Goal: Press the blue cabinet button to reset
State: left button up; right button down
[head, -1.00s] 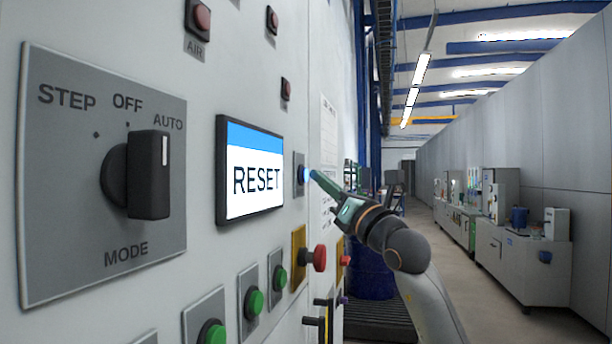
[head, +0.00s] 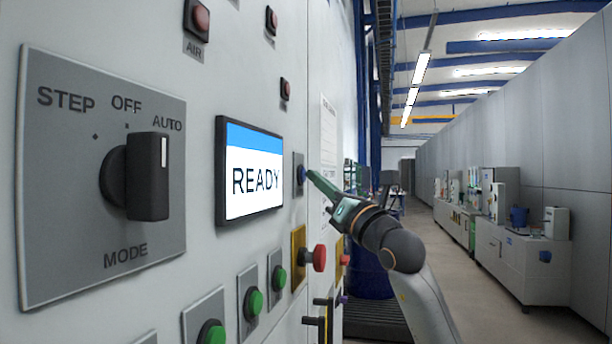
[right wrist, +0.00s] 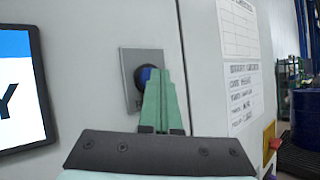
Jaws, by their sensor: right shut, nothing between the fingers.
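The blue button (head: 301,175) sits on a small grey plate on the cabinet, just right of the display. In the right wrist view the blue button (right wrist: 146,76) is partly hidden behind my fingers. My right gripper (head: 312,175) is shut and empty, with its green fingertips at the button; they look to be touching it or very near it. The right gripper (right wrist: 160,75) also shows in the right wrist view with its fingers together. The display (head: 250,170) reads READY, and the button looks unlit. My left gripper is not in view.
A mode knob (head: 148,176) points at AUTO on the left. Below the display are green buttons (head: 254,302) and a red mushroom button (head: 319,257). A paper chart (right wrist: 240,65) hangs right of the button. The aisle (head: 440,265) on the right is free.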

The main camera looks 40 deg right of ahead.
jog(key=shift+w+a, duration=0.1)
dwell(0.3)
jog(key=shift+s+d+b, duration=0.4)
jog(key=shift+s+d, duration=0.1)
jog(key=shift+s, duration=0.1)
jog(key=s+d+b, duration=0.1)
jog(key=s, duration=0.1)
jog(key=s+d+b, duration=0.1)
jog(key=s+d, duration=0.1)
dwell(0.5)
dwell(0.5)
